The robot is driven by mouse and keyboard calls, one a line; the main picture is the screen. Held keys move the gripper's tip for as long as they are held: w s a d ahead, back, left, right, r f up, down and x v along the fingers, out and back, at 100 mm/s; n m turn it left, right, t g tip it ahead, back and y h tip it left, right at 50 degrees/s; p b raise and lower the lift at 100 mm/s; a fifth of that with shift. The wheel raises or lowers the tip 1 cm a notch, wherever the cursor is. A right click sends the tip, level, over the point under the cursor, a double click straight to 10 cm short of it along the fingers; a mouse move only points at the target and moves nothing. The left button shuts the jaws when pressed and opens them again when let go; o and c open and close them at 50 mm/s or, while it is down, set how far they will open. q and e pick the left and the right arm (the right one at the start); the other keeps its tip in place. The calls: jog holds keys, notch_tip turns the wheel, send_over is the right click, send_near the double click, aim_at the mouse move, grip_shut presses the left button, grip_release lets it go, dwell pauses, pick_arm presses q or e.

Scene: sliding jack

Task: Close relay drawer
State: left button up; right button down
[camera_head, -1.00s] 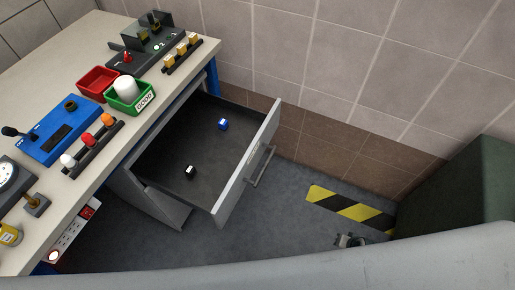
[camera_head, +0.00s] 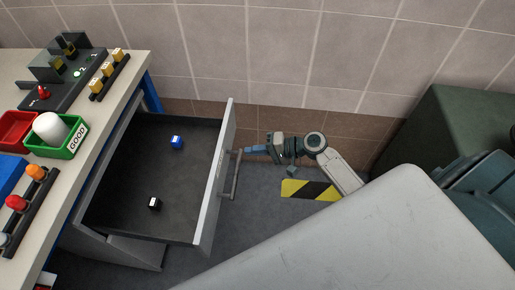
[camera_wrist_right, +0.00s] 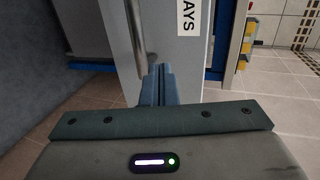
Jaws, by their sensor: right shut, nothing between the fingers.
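The relay drawer (camera_head: 165,215) stands pulled out from under the workbench, its dark interior showing. It holds a blue relay (camera_head: 177,142) and a black relay (camera_head: 155,203). The drawer's bar handle (camera_head: 234,180) is on the front panel. My right gripper (camera_head: 243,153) is shut and empty, its tips at the upper end of the handle. In the right wrist view the closed fingers (camera_wrist_right: 158,72) point at the light front panel (camera_wrist_right: 175,40), just beside the handle (camera_wrist_right: 137,30). I cannot tell whether they touch. A label on the panel is partly readable, ending in "AYS". My left gripper is out of view.
The workbench (camera_head: 112,65) carries a green bin (camera_head: 70,148) marked GOOD, a red bin (camera_head: 15,130) and fixtures. A tiled wall is behind. A black-and-yellow floor strip (camera_head: 310,190) and a dark green box (camera_head: 440,125) are to the right.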

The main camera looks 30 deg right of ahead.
aim_at(225, 153)
jog(key=p+x, duration=0.1)
jog(key=x, duration=0.4)
jog(key=shift+w+a, duration=0.1)
jog(key=shift+a, duration=0.05)
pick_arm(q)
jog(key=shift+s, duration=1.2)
pick_arm(e)
jog(key=shift+w+a+f, duration=0.25)
jog(key=shift+a, duration=0.1)
